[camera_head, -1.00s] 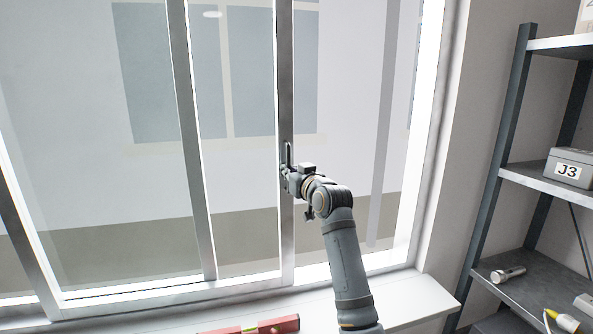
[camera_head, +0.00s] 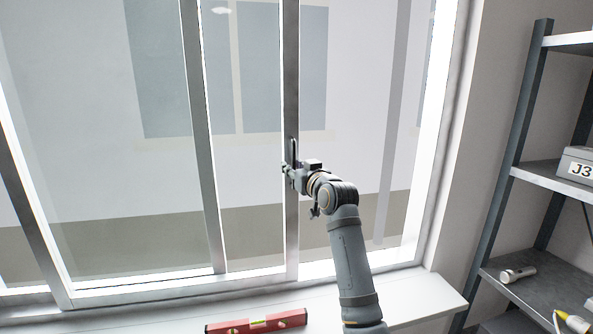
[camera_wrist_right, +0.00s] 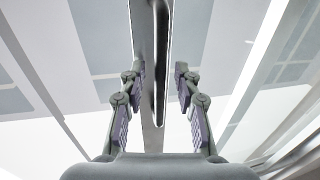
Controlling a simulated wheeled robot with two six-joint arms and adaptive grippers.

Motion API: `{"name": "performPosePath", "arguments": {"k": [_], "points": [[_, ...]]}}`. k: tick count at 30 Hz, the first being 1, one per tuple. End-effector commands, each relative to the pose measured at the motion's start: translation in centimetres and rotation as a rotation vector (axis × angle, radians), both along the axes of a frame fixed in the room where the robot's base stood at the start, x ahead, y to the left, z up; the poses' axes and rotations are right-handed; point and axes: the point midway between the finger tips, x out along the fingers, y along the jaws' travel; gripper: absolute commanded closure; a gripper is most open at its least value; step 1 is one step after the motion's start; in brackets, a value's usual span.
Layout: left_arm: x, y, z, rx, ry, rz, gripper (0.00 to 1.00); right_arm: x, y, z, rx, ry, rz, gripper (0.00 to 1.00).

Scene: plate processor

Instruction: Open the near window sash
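The near window sash shows in the head view as a large glazed panel with a grey metal stile (camera_head: 291,75) at its right side. A slim upright pull handle (camera_head: 293,150) is on that stile; it also shows in the right wrist view as a long loop (camera_wrist_right: 161,60). My right gripper (camera_head: 287,172) is at the handle's lower part in the head view. In the right wrist view its two fingers (camera_wrist_right: 158,80) stand apart, one on each side of the stile and handle, with gaps visible. My left gripper is in neither view.
A second upright bar (camera_head: 203,130) stands left of the stile behind the glass. A red spirit level (camera_head: 256,325) lies on the white sill (camera_head: 400,298). A metal shelf unit (camera_head: 513,170) with a grey box (camera_head: 579,165) and a torch (camera_head: 517,274) stands at right.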

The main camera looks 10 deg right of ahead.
Motion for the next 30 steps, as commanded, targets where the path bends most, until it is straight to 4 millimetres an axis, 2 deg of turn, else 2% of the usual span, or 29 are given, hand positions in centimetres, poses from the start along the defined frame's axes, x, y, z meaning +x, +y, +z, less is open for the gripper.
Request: {"name": "performPosePath", "arguments": {"k": [5,12,16,21,30], "points": [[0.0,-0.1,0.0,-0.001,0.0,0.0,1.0,-2.3,-0.6,-0.1,-0.001,0.0,-0.001,0.68],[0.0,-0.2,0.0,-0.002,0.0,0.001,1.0,-8.1,-1.9,-0.1,-0.001,0.0,-0.001,0.68],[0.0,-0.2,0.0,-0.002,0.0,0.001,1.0,-10.3,-2.4,-0.1,-0.002,0.001,-0.001,0.68],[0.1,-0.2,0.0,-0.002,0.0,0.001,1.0,-11.6,-2.7,-0.1,0.0,0.002,0.0,0.68],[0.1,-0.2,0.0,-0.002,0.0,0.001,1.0,-11.7,-2.7,-0.2,0.0,0.005,0.0,0.68]]}}
